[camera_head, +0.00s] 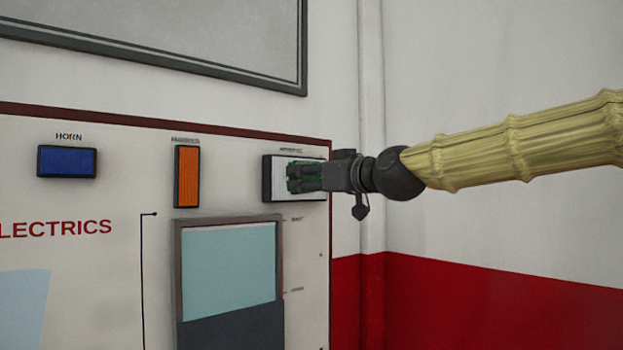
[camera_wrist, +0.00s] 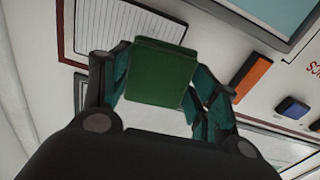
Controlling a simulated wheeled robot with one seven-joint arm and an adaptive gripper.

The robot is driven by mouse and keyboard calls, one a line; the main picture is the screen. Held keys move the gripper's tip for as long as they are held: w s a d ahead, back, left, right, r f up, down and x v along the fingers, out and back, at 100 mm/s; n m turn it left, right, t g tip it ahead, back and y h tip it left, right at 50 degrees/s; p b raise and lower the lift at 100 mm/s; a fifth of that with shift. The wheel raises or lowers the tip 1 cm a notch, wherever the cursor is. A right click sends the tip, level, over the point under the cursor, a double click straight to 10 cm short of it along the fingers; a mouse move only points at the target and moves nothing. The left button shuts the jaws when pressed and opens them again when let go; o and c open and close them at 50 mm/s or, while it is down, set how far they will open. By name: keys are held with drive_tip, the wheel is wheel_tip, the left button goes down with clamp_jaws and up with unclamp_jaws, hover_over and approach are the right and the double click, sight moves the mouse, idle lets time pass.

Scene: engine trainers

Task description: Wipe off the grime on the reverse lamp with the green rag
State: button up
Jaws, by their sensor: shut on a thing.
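The reverse lamp (camera_head: 282,187) is a white ribbed rectangle in a dark frame near the panel's right edge; the small label above it is too blurred to read. My gripper (camera_head: 303,178) is in front of the lamp and hides its right part. It is shut on the green rag (camera_wrist: 160,72), which shows as a dark green block between the fingers in the wrist view. The lamp's ribbed face also shows behind the rag in the wrist view (camera_wrist: 110,22). I cannot tell whether rag and lamp touch. No grime is clearly visible on the exposed part.
The white panel (camera_head: 110,270) carries an orange lamp (camera_head: 187,177), a blue horn block (camera_head: 67,162) and a framed light-blue window (camera_head: 228,270) below. A grey framed board (camera_head: 200,35) hangs above. The wall to the right of the panel is bare.

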sight(281, 180)
drive_tip(key=shift+p+x, duration=0.3)
drive_tip(key=shift+x, duration=2.45)
drive_tip(key=shift+p+x, duration=0.3)
drive_tip(key=shift+x, duration=1)
drive_tip(key=shift+d, duration=0.1)
drive_tip(key=w+d, duration=0.2)
drive_tip(key=d, duration=0.1)
drive_tip(key=shift+w, duration=0.15)
drive_tip(key=shift+s+a+b, duration=0.25)
drive_tip(key=shift+s+a, duration=0.35)
drive_tip(key=shift+a, duration=0.25)
drive_tip(key=shift+s+a+b, duration=0.2)
drive_tip(key=shift+s+a, duration=0.4)
drive_tip(key=shift+a, duration=0.2)
drive_tip(key=shift+d+f, duration=0.1)
